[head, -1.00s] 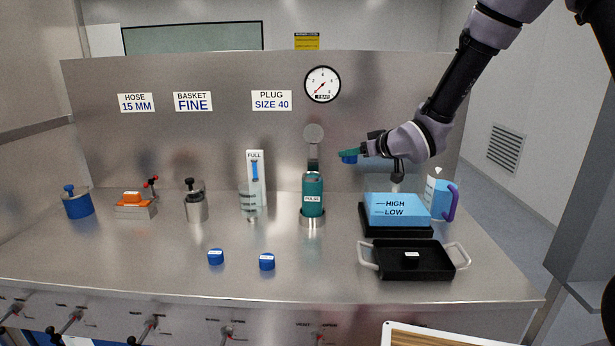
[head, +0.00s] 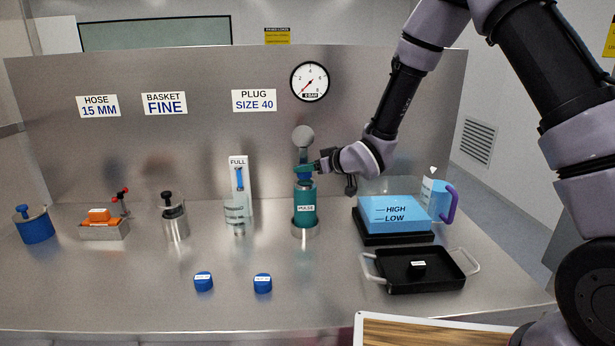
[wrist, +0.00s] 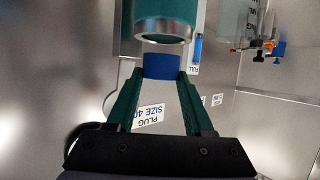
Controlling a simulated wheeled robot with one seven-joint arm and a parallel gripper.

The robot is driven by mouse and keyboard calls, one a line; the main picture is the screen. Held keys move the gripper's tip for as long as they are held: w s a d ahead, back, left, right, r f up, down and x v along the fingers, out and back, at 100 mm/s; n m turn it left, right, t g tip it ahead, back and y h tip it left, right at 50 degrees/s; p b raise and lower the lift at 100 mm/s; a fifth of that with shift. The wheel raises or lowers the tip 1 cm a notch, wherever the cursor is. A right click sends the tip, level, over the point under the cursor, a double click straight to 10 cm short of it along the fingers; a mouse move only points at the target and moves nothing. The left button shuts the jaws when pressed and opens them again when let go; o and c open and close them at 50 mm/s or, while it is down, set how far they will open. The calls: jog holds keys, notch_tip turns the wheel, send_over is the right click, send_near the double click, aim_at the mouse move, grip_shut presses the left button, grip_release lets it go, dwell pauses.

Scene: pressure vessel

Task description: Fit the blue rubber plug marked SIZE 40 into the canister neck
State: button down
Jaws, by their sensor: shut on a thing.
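My gripper (head: 304,169) is shut on a blue plug (head: 303,182) directly above the teal canister (head: 305,207), which bears a PULSE label and stands upright in a steel holder. In the wrist view, the two green fingers (wrist: 163,76) hold the blue plug (wrist: 161,67) between their tips. The canister's steel-rimmed neck (wrist: 164,34) lines up closely with the plug in that view. No marking on the held plug is readable. A wall sign (head: 254,100) reads PLUG SIZE 40.
Two other blue plugs (head: 203,282) (head: 262,284) lie at the front of the bench. A black tray (head: 385,289) holds a small black piece. A blue block (head: 395,212) marked HIGH and LOW and a jug (head: 438,199) stand right. A round disc (head: 303,136) is behind the canister.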

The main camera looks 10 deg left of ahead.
jog(key=shift+f, duration=1.35)
jog(key=shift+f, duration=0.1)
jog(key=shift+c, duration=1.4)
grip_release()
